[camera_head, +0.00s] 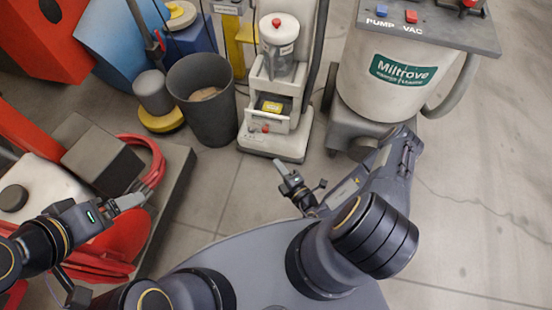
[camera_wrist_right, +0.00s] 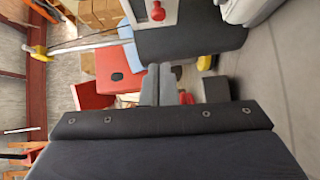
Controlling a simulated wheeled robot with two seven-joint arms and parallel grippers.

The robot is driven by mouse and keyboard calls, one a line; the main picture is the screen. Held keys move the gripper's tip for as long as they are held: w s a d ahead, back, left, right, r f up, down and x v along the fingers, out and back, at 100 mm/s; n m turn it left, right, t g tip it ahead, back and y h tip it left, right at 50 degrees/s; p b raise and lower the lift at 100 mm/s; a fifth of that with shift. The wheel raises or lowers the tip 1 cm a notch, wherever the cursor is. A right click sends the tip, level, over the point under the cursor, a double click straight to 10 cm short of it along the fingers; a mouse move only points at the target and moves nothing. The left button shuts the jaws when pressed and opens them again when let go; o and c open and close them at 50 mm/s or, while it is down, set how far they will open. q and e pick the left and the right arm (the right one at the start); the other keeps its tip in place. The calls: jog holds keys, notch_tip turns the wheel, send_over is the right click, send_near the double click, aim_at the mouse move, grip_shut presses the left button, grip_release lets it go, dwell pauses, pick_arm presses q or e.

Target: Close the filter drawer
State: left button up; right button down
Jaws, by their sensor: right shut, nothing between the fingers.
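The white machine (camera_head: 277,146) stands upright on the floor at top centre, with a lidded clear canister on it. Its filter drawer (camera_head: 264,119) is at mid-height and appears pulled out; a yellow-labelled piece (camera_head: 271,106) shows in its dark opening. My right gripper (camera_head: 280,165) is shut and empty, in front of the machine and apart from it. Its fingers (camera_wrist_right: 158,72) also show in the right wrist view, where part of a white body with a red knob (camera_wrist_right: 158,13) is at the top edge. My left gripper (camera_head: 132,200) is far left of the drawer; its finger gap is unclear.
A dark bin (camera_head: 207,112) stands close left of the machine. A large Miltrove tank (camera_head: 382,82) is at its right. A low grey platform (camera_head: 178,172) with red hoses is near my left arm. Floor (camera_head: 242,190) in front of the machine is clear.

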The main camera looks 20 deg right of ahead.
pick_arm(q)
jog(key=shift+f+b, duration=1.9)
jog(key=shift+f, duration=0.15)
pick_arm(e)
jog(key=d+x, duration=0.2)
jog(key=x, duration=0.9)
jog(key=shift+w+d, duration=0.3)
jog(key=shift+w, duration=0.05)
